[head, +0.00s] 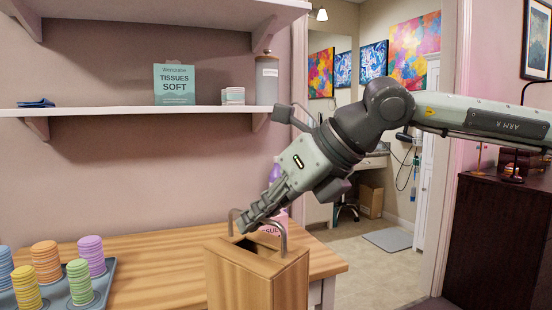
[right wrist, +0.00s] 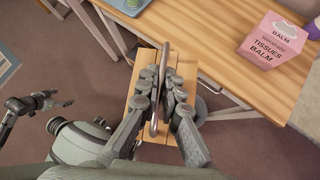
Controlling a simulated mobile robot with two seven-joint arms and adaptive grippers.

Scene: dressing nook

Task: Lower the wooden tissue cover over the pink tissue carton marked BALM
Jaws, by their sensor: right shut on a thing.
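The wooden tissue cover (head: 257,275) is a light wood box with a dark slot in its top and a bent metal handle. My right gripper (head: 248,222) is shut on that handle; the right wrist view shows its fingers on both sides of the bar, above the slatted cover top (right wrist: 143,103). The cover hangs upright in front of the table's edge, over the floor. The pink carton marked BALM (right wrist: 272,42) stands on the table, apart from the cover. In the head view the carton (head: 272,231) is mostly hidden behind the cover and gripper. A dark gripper, apparently my left (right wrist: 45,101), shows small in the right wrist view.
The wooden table (head: 160,270) has a tray (head: 100,290) with several coloured stacks at left. A purple bottle (head: 275,172) stands behind the carton. A wall shelf (head: 120,111) holds a green TISSUES SOFT carton (head: 174,84) and a canister (head: 266,80). The table's middle is clear.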

